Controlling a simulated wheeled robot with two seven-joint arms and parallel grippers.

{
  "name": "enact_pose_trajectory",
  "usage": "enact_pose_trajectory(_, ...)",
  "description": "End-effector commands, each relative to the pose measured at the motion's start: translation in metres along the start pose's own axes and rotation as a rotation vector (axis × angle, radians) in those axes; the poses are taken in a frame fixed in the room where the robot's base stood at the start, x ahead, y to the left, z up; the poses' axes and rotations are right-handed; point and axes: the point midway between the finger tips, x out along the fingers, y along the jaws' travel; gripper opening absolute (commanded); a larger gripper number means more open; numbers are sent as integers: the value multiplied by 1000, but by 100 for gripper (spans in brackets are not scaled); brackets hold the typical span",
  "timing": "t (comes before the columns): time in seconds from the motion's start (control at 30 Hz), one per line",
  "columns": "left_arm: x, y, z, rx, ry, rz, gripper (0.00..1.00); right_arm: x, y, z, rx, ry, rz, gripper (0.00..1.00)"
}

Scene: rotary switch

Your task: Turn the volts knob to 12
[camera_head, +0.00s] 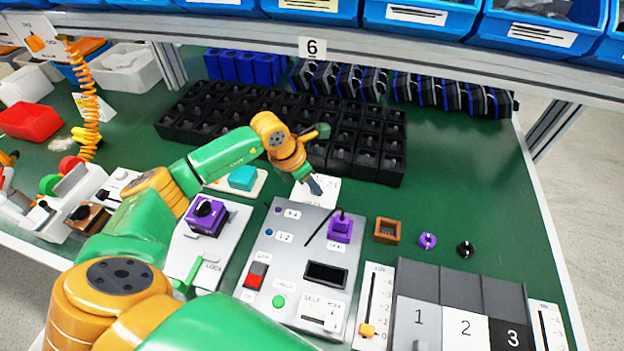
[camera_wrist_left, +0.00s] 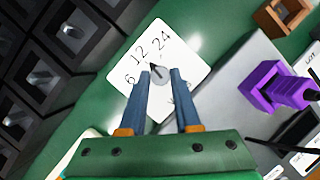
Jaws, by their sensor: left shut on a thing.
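The volts dial plate is a white card with the numbers 6, 12 and 24, seen in the left wrist view (camera_wrist_left: 185,55) and partly in the head view (camera_head: 329,187). A small grey round knob (camera_wrist_left: 161,76) sits on it, with a dark pointer aimed about at the 12. My left gripper (camera_wrist_left: 160,78) is shut on the knob, one finger at each side; in the head view the gripper (camera_head: 314,186) comes down onto the plate from the left. The fingers hide part of the plate and its lower lettering. My right gripper does not show.
A grey panel (camera_head: 275,255) with a purple switch (camera_head: 340,228), a red rocker and a green button lies just in front. A black bin grid (camera_head: 350,160) stands behind. A brown box (camera_head: 387,230) and two small knobs lie to the right. Green tabletop is free at far right.

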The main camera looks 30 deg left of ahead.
Motion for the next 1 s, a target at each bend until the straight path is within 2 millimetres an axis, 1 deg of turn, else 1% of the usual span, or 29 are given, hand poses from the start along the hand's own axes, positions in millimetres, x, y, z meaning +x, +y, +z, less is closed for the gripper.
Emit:
enact_pose_trajectory(0.33, 0, -2, -1, -122, -2, 49, 0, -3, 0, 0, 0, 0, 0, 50)
enact_pose_trajectory(0.87, 1, -2, -1, -146, -1, 58, 0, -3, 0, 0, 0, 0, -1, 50)
enact_pose_trajectory(0.9, 1, -2, -1, -146, -1, 58, 34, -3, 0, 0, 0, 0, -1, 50)
enact_pose_trajectory(0.97, 1, -2, -1, -146, -2, 58, 50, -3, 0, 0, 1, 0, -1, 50)
enact_pose_trajectory(1.0, 1, -2, -1, -146, -2, 58, 61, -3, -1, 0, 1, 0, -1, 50)
